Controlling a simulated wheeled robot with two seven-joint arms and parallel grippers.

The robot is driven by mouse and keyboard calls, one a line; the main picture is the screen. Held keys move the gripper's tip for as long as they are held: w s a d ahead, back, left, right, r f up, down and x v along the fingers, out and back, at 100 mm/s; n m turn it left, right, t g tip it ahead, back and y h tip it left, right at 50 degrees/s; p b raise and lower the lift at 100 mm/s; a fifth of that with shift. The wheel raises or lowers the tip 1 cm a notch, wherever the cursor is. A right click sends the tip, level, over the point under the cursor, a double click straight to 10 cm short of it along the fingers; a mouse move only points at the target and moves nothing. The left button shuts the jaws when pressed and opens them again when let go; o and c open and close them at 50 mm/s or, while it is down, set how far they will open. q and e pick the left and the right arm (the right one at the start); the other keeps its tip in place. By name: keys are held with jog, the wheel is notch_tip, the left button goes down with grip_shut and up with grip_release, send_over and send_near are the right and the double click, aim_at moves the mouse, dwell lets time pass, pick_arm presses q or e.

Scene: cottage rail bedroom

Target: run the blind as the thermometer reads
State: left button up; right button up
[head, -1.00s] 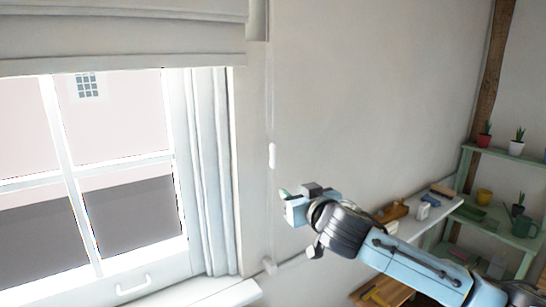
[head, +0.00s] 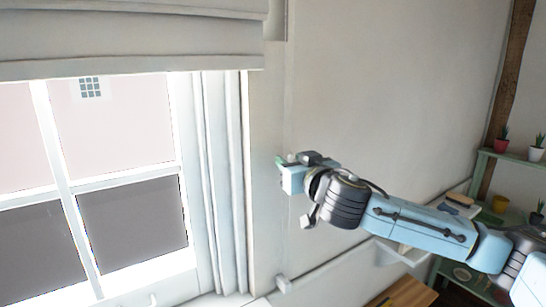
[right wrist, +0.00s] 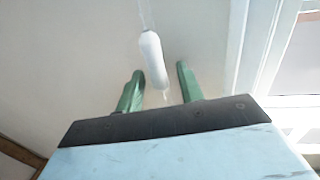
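The pale fabric blind (head: 130,45) hangs gathered in folds across the top of the window. Its thin cord runs down the wall beside the window. In the right wrist view, a white cord pull (right wrist: 153,60) hangs ahead, with its lower end level with the gap between my green fingers. My right gripper (right wrist: 160,82) is open, one finger on each side of that gap and not closed on the pull. In the head view my right gripper (head: 281,161) is by the wall and the pull cannot be made out. My left gripper and the thermometer are not seen.
The window (head: 120,180) and a bunched curtain (head: 222,180) stand left of my right gripper. A pale rail (head: 320,270) runs low along the wall. A green shelf (head: 520,168) with potted plants stands at the right. The wall above my arm is clear.

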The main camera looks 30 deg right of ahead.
jog(key=shift+w+d, duration=0.1)
jog(key=shift+w, duration=0.5)
jog(key=shift+s, duration=0.1)
grip_shut()
